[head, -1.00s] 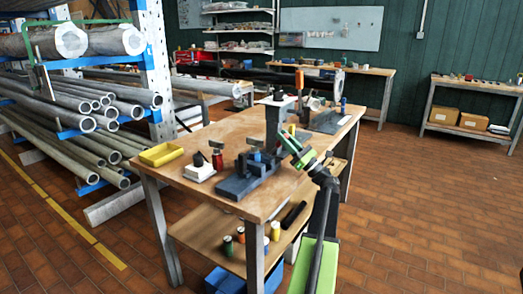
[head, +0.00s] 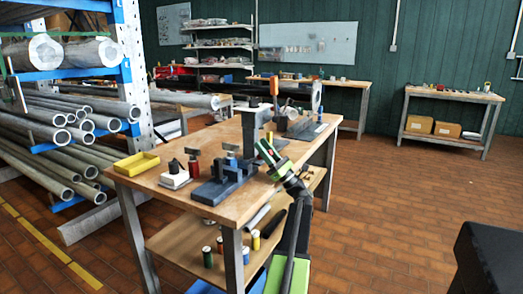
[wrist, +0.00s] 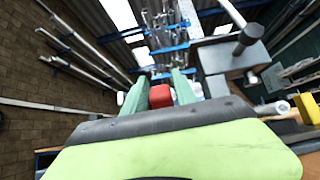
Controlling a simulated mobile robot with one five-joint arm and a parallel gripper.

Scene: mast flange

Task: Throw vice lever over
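A dark grey vice (head: 222,186) sits at the near end of the wooden workbench (head: 150,180), with a blue part at its middle. My gripper (head: 262,149), green and black, is raised at the bench's right edge, to the right of the vice and angled up-left. In the wrist view my two green fingers (wrist: 159,88) stand apart. A red block (wrist: 160,96) shows between them; I cannot tell whether they touch it. A grey block (wrist: 225,62) with a lever and black knob (wrist: 249,34) stands to their right. I cannot tell which lever is the vice's.
A yellow tray (head: 137,164), a white block (head: 174,179) and a red bottle (head: 193,167) stand left of the vice. A press with an orange handle (head: 274,86) stands behind. Pipe racks (head: 60,150) line the left. A dark block (head: 490,258) is at lower right. Floor is open on the right.

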